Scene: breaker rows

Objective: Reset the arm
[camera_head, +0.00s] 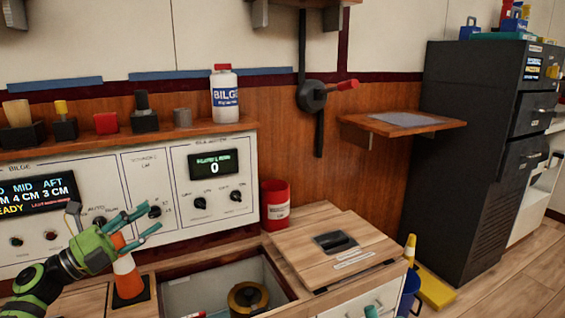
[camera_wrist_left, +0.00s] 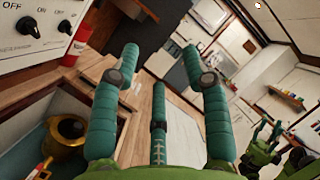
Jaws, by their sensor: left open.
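My left gripper (camera_head: 142,228) is in front of the white bilge panel (camera_head: 125,165) at the left of the head view. Its teal fingers are spread and hold nothing. In the left wrist view the fingers (camera_wrist_left: 160,70) stand apart, with wooden surface and floor behind them. An orange cone-shaped thing (camera_head: 127,275) stands just below and behind the gripper in the head view. Green and black parts, apparently my right arm and gripper (camera_wrist_left: 265,148), show at the lower right of the wrist view; the state of its fingers is unclear.
An open hatch (camera_head: 180,290) holds a brass-coloured round fitting (camera_head: 248,298). A wooden lid (camera_head: 325,245) and a red can (camera_head: 275,203) are beside it.

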